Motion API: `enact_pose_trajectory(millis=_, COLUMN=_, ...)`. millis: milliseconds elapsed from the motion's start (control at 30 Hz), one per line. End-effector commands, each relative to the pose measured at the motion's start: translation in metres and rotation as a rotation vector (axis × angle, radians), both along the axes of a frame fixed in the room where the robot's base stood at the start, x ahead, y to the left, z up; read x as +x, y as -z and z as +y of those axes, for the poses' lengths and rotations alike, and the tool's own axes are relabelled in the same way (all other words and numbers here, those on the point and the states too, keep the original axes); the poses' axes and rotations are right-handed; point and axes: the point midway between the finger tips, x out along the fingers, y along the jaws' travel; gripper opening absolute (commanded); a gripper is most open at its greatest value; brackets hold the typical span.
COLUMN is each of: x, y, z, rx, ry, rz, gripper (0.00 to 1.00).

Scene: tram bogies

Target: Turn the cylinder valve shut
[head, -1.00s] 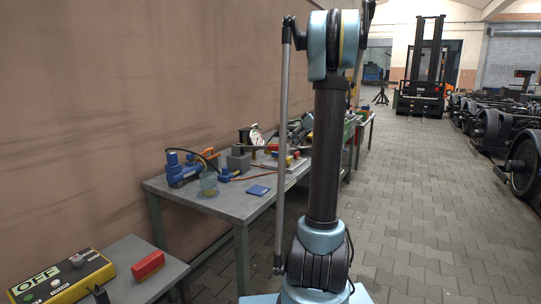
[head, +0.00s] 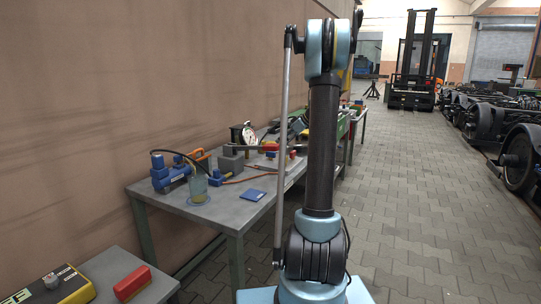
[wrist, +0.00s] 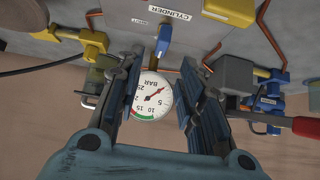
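In the wrist view, a blue valve lever (wrist: 164,40) stands out from a grey surface beside a white label reading CYLINDER (wrist: 184,16). A round BAR gauge (wrist: 153,95) with a red needle shows between the fingers. My gripper (wrist: 162,62) is open, with one finger on each side of the gauge. The lever lies just beyond the fingertips, and no contact shows. In the head view a white dial (head: 249,133) stands on the workbench; the lever cannot be made out there, and my gripper is out of sight.
The grey workbench (head: 225,213) along the wall holds a blue pump unit (head: 169,176), a glass jar (head: 197,187) and a blue pad (head: 253,195). A yellow valve fitting (wrist: 94,44) and a red handle (wrist: 306,127) flank my gripper. Paved floor (head: 410,200) is clear at right.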

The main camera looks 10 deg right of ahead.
Motion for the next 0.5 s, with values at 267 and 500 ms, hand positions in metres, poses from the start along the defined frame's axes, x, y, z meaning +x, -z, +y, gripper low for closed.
enact_pose_trajectory(millis=267, x=0.021, y=0.036, z=0.032, rx=-0.001, ry=-0.005, rz=0.0, gripper=0.35)
enact_pose_trajectory(millis=500, x=0.035, y=0.061, z=0.052, rx=-0.001, ry=-0.004, rz=0.0, gripper=0.35)
